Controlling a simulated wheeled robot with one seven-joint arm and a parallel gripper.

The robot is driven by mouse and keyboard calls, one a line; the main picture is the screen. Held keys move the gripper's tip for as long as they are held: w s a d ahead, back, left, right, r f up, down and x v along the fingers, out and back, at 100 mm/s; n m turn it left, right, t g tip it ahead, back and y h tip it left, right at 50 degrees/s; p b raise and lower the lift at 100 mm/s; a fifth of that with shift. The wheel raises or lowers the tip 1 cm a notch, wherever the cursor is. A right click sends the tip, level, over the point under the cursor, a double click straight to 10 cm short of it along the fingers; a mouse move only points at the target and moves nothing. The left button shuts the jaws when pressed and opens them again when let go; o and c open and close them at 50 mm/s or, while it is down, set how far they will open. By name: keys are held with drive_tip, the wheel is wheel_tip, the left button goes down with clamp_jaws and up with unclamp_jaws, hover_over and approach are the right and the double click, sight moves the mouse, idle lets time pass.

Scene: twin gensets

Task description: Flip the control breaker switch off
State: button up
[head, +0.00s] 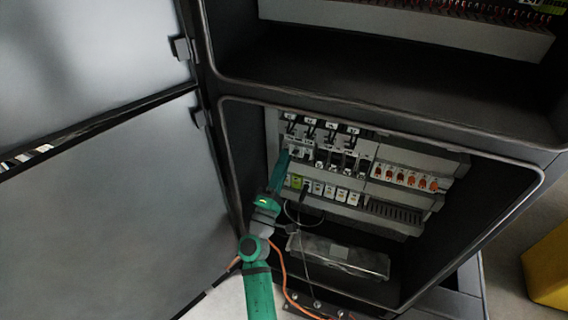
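Several breakers with dark switches (342,162) sit in a row on the panel inside the open lower cabinet (232,150). No label that I can read marks one as the control breaker. My green arm reaches up into the cabinet from the bottom. My gripper (282,160) is at the left end of the breaker row, close in front of the leftmost breakers, and hides part of them. Contact cannot be told. The fingers are too small to tell open from shut. The position of each switch is too small to read.
Orange-red switches (404,178) are to the right, white-faced modules (330,190) below. A grey box (338,256) lies at the cabinet bottom, with loose cables (300,240) in front. The open door (120,205) stands close on the left. A yellow object (548,268) is at far right.

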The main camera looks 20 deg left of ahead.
drive_tip(key=shift+f, duration=0.1)
drive_tip(key=v, duration=1.1)
drive_tip(key=shift+w, duration=0.15)
